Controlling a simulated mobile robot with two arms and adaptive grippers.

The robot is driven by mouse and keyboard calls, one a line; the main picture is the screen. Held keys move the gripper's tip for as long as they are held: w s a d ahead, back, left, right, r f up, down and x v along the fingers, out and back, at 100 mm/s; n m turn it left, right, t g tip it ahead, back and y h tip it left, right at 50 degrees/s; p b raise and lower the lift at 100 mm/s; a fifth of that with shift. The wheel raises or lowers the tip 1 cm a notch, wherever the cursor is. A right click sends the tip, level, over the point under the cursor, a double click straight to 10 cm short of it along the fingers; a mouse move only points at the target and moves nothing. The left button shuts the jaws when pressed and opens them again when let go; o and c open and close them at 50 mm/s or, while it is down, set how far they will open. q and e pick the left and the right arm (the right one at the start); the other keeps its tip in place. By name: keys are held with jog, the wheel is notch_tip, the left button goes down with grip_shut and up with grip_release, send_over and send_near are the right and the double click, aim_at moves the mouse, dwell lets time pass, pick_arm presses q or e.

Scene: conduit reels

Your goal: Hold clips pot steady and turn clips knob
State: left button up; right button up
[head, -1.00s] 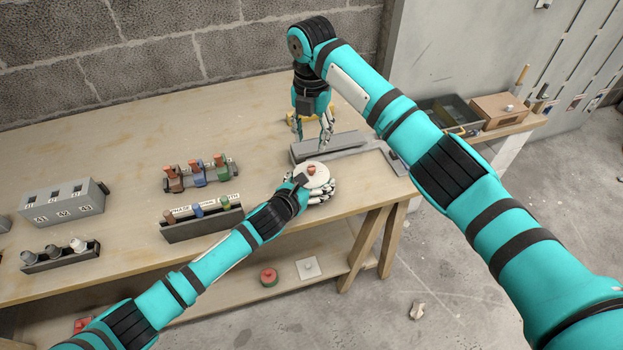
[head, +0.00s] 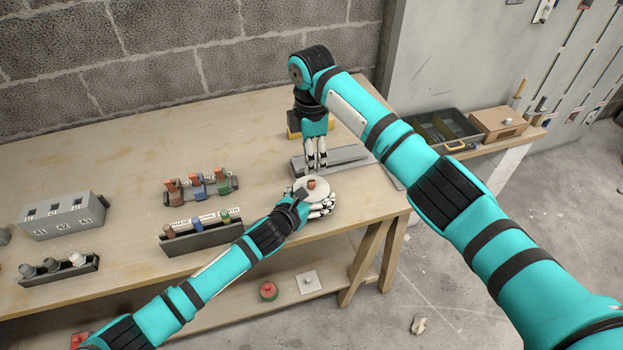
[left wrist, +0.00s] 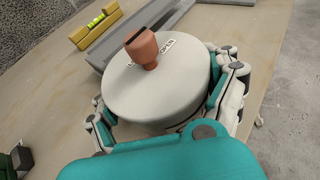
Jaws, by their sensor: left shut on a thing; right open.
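The clips pot is a round off-white pot (left wrist: 150,98) with a lid in the left wrist view. It also shows near the table's front right edge in the head view (head: 303,190). The clips knob (left wrist: 141,47) is orange-brown and stands up from the lid, beside the printed word "OPEN"; in the head view it is small (head: 311,183). My left gripper (head: 318,207) is shut around the pot's sides. My right gripper (head: 316,165) is open, pointing down just behind the pot, apart from the knob. Its fingers look close together in the head view.
A grey channel-like tray (head: 350,157) lies behind the pot, with a yellow level (left wrist: 95,25) beyond. Racks of coloured pegs (head: 200,188) and a grey labelled box (head: 62,217) stand left. A lower shelf holds a red-topped pot (head: 268,290) and a white one (head: 308,282).

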aim_at(312, 181)
notch_tip(312, 181, down, 8)
jog(key=shift+f, duration=0.15)
dwell(0.3)
grip_shut()
